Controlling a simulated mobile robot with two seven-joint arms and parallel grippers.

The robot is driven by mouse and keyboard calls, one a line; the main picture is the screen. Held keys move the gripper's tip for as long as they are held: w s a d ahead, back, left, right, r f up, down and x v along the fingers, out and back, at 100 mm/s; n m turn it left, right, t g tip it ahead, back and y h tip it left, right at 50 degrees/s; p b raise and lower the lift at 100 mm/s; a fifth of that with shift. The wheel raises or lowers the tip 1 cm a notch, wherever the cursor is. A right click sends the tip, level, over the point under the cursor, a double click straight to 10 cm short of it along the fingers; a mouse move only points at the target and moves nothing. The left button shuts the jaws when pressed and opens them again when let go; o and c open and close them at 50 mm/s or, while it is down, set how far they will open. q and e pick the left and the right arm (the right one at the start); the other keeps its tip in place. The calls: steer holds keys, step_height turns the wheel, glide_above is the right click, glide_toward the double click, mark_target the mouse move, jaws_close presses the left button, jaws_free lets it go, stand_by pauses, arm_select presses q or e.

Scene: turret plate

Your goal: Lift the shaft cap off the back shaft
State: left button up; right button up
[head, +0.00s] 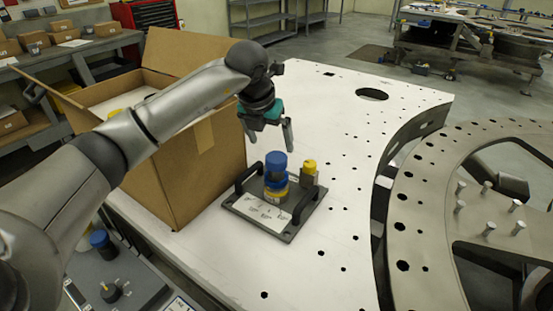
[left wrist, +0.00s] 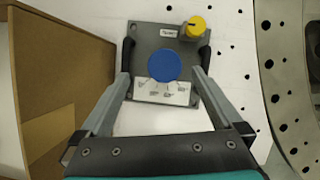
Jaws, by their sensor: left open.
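A grey turret plate (head: 262,214) with two black side handles lies on the white table. A round blue cap (head: 276,162) sits on top of a yellow-and-blue upright stack near its middle; in the left wrist view the cap (left wrist: 163,66) shows from above. A smaller yellow cap (head: 309,167) stands on a grey block at the back right corner, also in the left wrist view (left wrist: 196,27). I cannot tell a shaft under either cap. My left gripper (head: 270,138) is open and empty above the blue cap, its fingers (left wrist: 161,74) apart. My right gripper is not in view.
An open cardboard box (head: 205,165) stands close to the left of the plate. The white table (head: 345,130) has several small holes and is clear to the right and behind. A large curved metal ring (head: 415,215) lies beyond its right edge.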

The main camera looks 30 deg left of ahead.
mark_target(277, 156)
arm_select(q)
steer(key=shift+d+p+x, duration=0.15)
steer(key=shift+p+x, duration=0.05)
steer(key=shift+x, duration=1.2)
steer(key=shift+d+p+x, duration=0.15)
steer(key=shift+d+x, duration=0.05)
steer(key=shift+x, duration=1.15)
steer(key=shift+s, duration=0.1)
steer(key=c, duration=1.4)
